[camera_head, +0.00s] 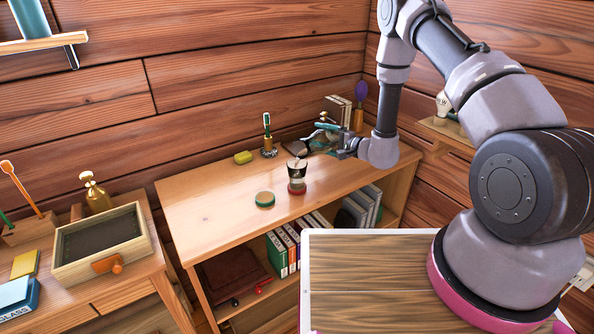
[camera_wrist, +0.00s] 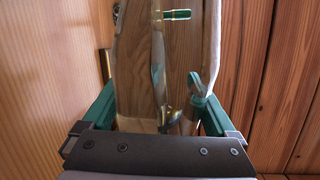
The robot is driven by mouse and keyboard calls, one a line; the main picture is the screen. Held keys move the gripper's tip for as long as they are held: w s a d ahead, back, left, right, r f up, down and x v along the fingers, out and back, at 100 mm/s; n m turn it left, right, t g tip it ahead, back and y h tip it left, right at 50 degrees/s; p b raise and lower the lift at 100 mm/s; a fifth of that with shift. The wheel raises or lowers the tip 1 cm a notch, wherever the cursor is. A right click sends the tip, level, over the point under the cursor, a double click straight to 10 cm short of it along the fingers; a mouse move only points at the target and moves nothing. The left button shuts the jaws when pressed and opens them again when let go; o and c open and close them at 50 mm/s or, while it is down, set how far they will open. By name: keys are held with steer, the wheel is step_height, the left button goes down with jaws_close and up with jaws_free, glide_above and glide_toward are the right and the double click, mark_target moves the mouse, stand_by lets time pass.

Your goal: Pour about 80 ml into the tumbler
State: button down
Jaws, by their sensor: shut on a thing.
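The tumbler (camera_head: 297,174) is a small, dark-looking glass on the desk, with a reddish base or coaster under it. My gripper (camera_head: 326,132) is just behind and to the right of it, above the desk. In the wrist view its green fingers (camera_wrist: 160,108) are shut on a clear vessel (camera_wrist: 135,62), with wood grain visible through its walls. In the head view the vessel is hard to make out against the desk. A pale patch shows at the tumbler's mouth; I cannot tell whether it is liquid. The liquid level is unclear.
A round green-edged lid or coaster (camera_head: 264,199) lies left of the tumbler on the desk (camera_head: 205,205). A yellow sponge (camera_head: 243,157), a dark holder (camera_head: 268,152) and books (camera_head: 338,110) stand farther back. An open drawer box (camera_head: 100,245) is at left. The desk's front left is clear.

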steer(key=shift+r, duration=0.1)
steer(key=shift+w+d+f+m, duration=0.15)
steer(key=shift+f+m, duration=0.4)
steer(key=shift+m, duration=0.05)
steer(key=shift+w+d+f+m, duration=0.1)
steer(key=shift+f+m, duration=0.45)
steer(key=shift+m, duration=0.05)
steer(key=shift+s+a+f+m+y, duration=0.15)
steer(key=shift+f+m, duration=0.2)
steer(key=shift+m, duration=0.05)
steer(key=shift+s+a+f+m+y, duration=0.1)
steer(key=shift+a+f+m+y, duration=0.05)
steer(key=shift+f+m, duration=0.25)
stand_by(0.5)
